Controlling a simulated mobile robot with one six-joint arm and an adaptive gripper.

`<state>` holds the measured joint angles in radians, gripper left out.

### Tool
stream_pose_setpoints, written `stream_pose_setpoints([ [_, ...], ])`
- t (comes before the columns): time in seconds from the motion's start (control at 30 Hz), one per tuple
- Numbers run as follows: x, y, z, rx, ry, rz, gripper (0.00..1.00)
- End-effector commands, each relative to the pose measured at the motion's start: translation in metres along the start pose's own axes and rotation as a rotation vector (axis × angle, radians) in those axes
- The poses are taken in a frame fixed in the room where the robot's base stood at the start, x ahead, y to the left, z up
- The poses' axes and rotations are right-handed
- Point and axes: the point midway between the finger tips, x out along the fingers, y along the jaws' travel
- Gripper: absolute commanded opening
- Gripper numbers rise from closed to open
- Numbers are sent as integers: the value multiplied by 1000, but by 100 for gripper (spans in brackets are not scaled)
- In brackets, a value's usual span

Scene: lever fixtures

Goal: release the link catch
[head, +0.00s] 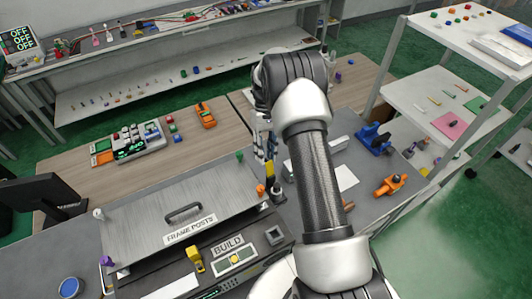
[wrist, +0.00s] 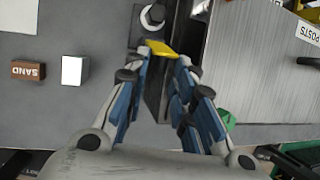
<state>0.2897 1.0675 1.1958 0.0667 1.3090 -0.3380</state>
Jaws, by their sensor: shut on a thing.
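The link catch appears to be a dark upright lever with a yellow grip (head: 270,169), standing on a dark base with a round grey pivot (head: 279,195) beside the grey box. No label on it is readable. In the wrist view the yellow grip (wrist: 168,48) lies between my fingertips, with the round pivot (wrist: 152,17) just beyond. My gripper (head: 265,143) reaches down over the lever from above; it also shows in the wrist view (wrist: 168,66). Its blue-padded fingers are closed on the yellow grip. My arm covers part of the bench to the right.
A grey lidded box (head: 140,222) marked FRAME POSTS stands left of the lever, with a BUILD panel (head: 228,245) and a yellow lever (head: 195,257) in front. A blue fixture (head: 373,139) and an orange fixture (head: 390,186) stand right. A SAND block (wrist: 28,70) lies nearby.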

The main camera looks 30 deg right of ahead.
Motion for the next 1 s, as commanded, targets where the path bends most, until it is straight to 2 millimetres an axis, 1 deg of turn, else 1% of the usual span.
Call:
stream_pose_setpoints([
  [0.1,0,0,0,0,1,1,0],
  [0.13,0,0,0,0,2,1,26],
  [0.2,0,0,0,-1,1,1,31],
  [0.5,-1,0,0,-1,1,0,31],
  [0.63,-8,0,0,-1,3,0,31],
  [0.77,-30,0,-1,-1,6,2,31],
  [1.0,-83,1,-1,-1,6,2,31],
])
